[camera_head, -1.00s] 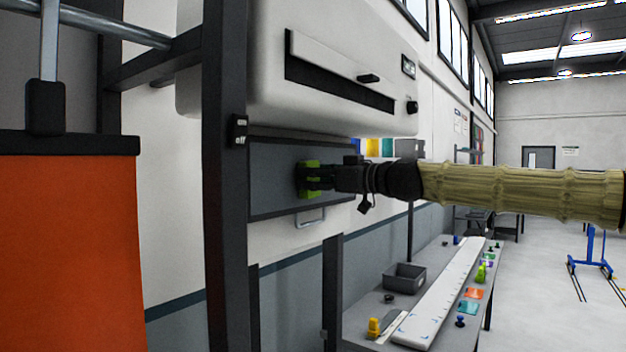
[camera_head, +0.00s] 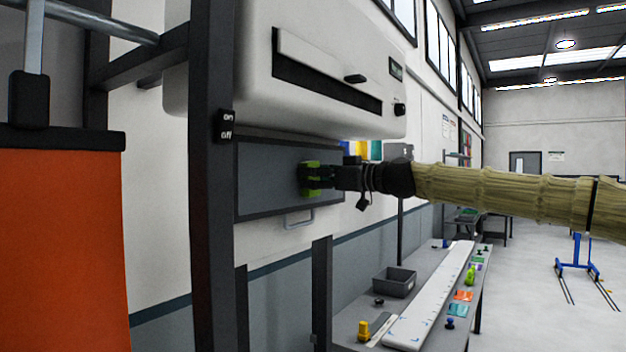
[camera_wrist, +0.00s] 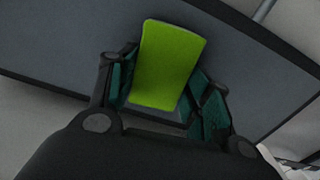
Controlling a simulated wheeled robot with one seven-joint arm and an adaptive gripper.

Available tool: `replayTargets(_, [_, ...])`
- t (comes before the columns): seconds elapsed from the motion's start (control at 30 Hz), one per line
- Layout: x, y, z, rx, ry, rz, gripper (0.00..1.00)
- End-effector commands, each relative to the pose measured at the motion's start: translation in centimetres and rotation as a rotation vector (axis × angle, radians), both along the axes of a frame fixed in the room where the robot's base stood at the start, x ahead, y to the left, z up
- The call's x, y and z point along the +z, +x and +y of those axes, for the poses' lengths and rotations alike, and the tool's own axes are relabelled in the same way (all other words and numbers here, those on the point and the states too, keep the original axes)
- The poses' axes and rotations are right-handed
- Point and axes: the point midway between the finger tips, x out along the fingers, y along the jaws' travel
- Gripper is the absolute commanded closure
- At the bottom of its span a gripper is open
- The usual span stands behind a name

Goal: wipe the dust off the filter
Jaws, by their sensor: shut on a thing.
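The filter (camera_head: 268,176) is a dark grey framed panel on the wall below a white machine, with a wire handle under its lower edge. My gripper (camera_head: 318,178) is in front of the panel's right half, shut on a bright green pad (camera_head: 309,169). In the wrist view the green pad (camera_wrist: 168,62) sits between the two teal-lined fingers, against or very close to the grey filter surface (camera_wrist: 75,45). I cannot tell for sure whether it touches. Dust is not clearly visible on the panel.
A white machine (camera_head: 330,65) with a slot hangs just above the filter. A dark post (camera_head: 212,250) with an on/off switch stands to its left, by an orange panel (camera_head: 65,240). Below right, a workbench holds a grey bin (camera_head: 394,284) and a long white board (camera_head: 432,300).

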Motion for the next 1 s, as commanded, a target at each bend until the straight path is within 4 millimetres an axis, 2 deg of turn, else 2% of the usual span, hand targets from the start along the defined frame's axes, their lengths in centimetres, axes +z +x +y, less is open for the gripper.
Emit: replayTargets(1.0, [0.0,3.5,-2.8,-0.001,0.001,0.001,0.7])
